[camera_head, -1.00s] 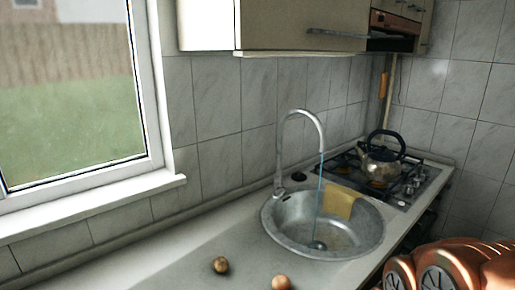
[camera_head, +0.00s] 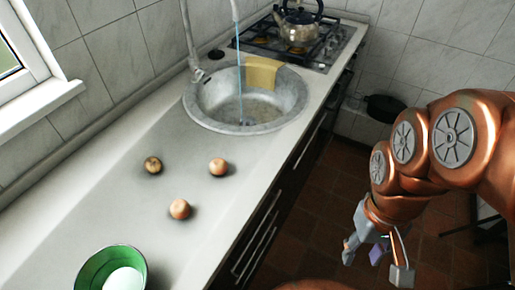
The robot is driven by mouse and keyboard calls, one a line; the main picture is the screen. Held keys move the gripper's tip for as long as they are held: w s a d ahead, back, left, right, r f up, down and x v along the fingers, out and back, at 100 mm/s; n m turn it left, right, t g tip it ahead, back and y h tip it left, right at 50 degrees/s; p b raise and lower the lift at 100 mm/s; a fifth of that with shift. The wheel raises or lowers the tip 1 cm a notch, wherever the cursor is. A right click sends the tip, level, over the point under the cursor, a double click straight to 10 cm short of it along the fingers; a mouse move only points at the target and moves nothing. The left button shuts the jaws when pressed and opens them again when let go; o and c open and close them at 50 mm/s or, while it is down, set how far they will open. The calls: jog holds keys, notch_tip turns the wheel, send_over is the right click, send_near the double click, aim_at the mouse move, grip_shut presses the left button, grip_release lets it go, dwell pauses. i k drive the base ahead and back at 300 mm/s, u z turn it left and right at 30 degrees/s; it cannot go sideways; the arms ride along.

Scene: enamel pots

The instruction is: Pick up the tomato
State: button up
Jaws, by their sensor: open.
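No clearly red tomato shows in the head view. My gripper (camera_head: 376,261) hangs open and empty at the lower right, beyond the counter's front edge and apart from the items.
A round metal sink (camera_head: 205,112) with running water and a yellow cloth (camera_head: 262,74) is set in the counter behind the items. A kettle (camera_head: 299,26) stands on the gas stove (camera_head: 325,48). A dark pan (camera_head: 385,108) is at the right. Brown floor (camera_head: 310,205) lies beside the cabinets.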

aim_at(218, 166)
jog(key=z, duration=0.65)
jog(key=i, duration=1.4)
jog(key=u, duration=4.6)
